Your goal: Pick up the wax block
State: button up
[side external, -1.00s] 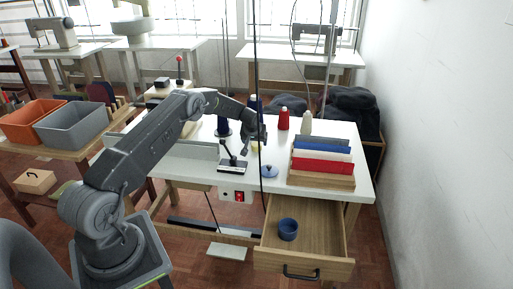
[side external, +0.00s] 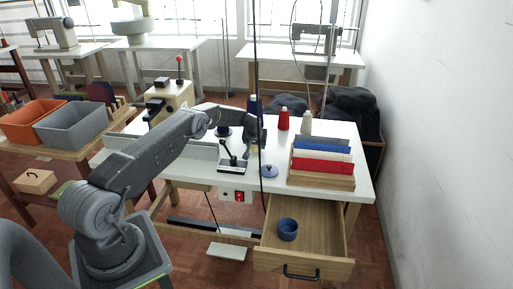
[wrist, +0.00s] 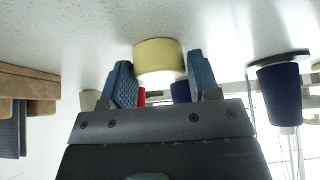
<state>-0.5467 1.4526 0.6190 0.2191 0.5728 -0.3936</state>
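The wax block (wrist: 158,58) is a short pale-yellow round block on the white tabletop. In the wrist view it lies between the fingertips of my gripper (wrist: 161,80), with one blue textured finger at each side. The fingers are apart, and the gaps to the block look narrow. I cannot tell whether either finger touches it. In the side view my gripper (side external: 256,145) is low over the table, right of the black-levered device, and mostly hides the block.
A red thread cone (side external: 283,120) and a cream one (side external: 306,124) stand behind. The drawer (side external: 330,235) is open, holding a blue bowl (side external: 288,229).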

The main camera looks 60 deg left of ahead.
jog(key=c, duration=0.5)
jog(key=shift+r, duration=0.15)
